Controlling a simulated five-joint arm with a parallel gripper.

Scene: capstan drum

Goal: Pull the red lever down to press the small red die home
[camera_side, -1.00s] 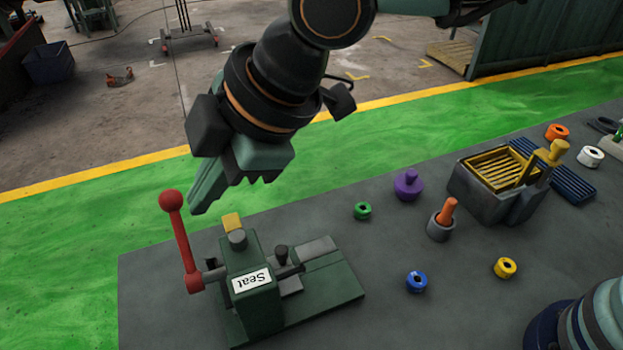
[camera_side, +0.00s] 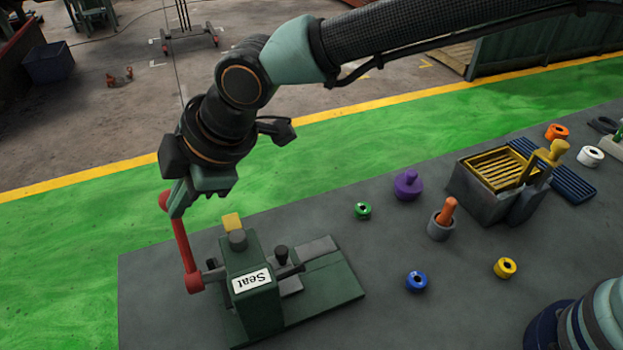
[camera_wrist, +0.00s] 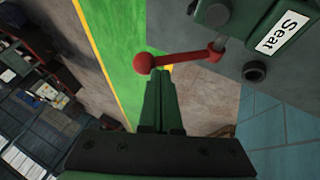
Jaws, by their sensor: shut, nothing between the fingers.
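The red lever (camera_side: 184,250) stands nearly upright, leaning slightly left, at the left side of the green press marked "Seat" (camera_side: 250,290). Its round knob, partly hidden by my fingers in the side view, shows clearly in the wrist view (camera_wrist: 143,63). My gripper (camera_side: 176,212) is shut and empty, fingers pointing down at the knob. In the wrist view my fingertips (camera_wrist: 160,77) are right beside the knob; I cannot tell whether they touch it. I cannot make out the small red die in either view.
The press stands on a grey table. A green ring (camera_side: 363,210), a blue ring (camera_side: 416,281), a purple knobbed piece (camera_side: 408,186) and a grey cup with an orange handle (camera_side: 441,227) stand to its right. Green floor lies beyond the table edge.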

